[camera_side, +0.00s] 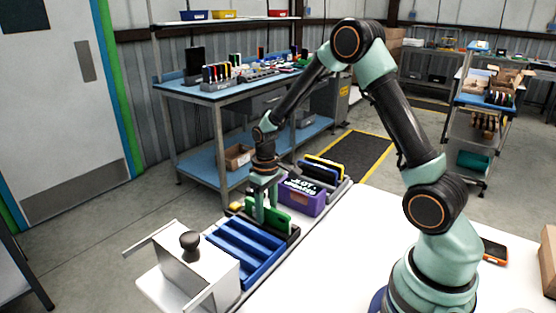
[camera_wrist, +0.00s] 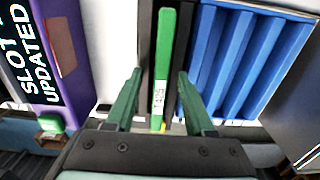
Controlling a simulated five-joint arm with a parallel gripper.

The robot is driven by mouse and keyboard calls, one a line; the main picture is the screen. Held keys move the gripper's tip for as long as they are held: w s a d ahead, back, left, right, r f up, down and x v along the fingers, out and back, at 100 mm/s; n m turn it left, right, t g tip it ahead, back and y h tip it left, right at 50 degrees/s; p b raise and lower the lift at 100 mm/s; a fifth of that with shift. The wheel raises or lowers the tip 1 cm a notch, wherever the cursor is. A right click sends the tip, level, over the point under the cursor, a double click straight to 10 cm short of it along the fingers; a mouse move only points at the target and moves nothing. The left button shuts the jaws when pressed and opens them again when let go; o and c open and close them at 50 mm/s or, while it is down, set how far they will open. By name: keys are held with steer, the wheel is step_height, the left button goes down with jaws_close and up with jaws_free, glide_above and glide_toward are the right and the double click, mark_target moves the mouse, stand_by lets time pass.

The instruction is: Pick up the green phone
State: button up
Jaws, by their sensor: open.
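The green phone (camera_wrist: 163,60) stands on edge in a dark slotted carton, with a small white label near its lower end in the wrist view. In the side view the green phone (camera_side: 279,219) shows partly behind my fingers. The dark carton (camera_side: 293,237) sits between the blue and purple cartons. My gripper (camera_side: 264,218) is open and points down at the phone. In the wrist view my gripper's (camera_wrist: 159,74) two green fingers lie one on each side of the phone, with gaps visible. Whether the fingertips reach below its top edge is unclear.
A blue slotted carton (camera_side: 237,262) with empty slots is on one side. A purple carton (camera_side: 318,205) marked "SLOT UPDATED" is on the other. A metal box with a dark knob (camera_side: 189,241) stands at the front left. A dark phone (camera_side: 494,251) lies on the white table.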

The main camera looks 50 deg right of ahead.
jaws_close()
steer(key=shift+r, duration=0.2)
